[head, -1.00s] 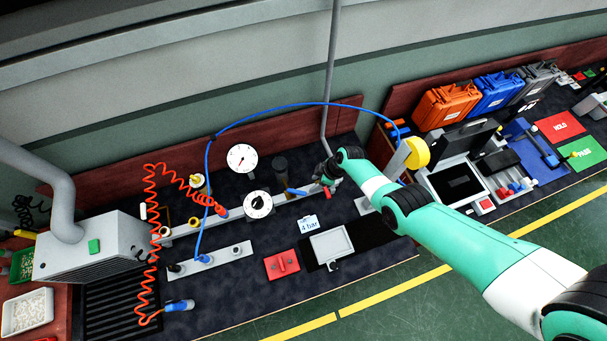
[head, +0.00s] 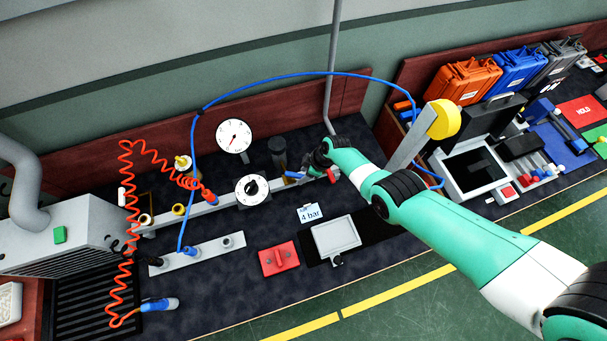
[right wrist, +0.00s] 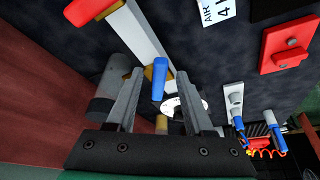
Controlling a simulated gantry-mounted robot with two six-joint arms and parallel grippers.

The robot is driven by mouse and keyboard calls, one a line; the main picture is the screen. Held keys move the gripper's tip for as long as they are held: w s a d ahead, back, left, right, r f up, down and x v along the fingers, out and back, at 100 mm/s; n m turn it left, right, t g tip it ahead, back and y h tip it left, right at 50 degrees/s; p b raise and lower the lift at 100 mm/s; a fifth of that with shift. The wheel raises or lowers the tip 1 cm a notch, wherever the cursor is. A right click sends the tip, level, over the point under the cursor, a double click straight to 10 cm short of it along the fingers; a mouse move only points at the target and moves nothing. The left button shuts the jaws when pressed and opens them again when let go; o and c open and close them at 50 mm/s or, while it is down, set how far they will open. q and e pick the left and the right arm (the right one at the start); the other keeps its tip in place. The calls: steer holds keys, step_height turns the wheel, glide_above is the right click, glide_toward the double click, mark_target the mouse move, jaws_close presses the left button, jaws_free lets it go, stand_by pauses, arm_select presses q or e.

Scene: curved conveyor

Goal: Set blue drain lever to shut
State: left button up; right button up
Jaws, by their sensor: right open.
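The blue drain lever (head: 293,175) sits on the pale rail, left of my right gripper (head: 309,170). In the right wrist view the blue lever (right wrist: 159,78) shows between the two fingers of the open right gripper (right wrist: 157,90), standing roughly along them. A gap shows on each side of it; contact cannot be told. The lever's pivot is partly hidden. My left gripper is in neither current view.
A red lever (head: 333,174) is on the same rail, just right of the gripper. A blue hose (head: 300,76) arches overhead.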

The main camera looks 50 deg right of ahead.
jaws_close()
stand_by(0.3)
stand_by(1.2)
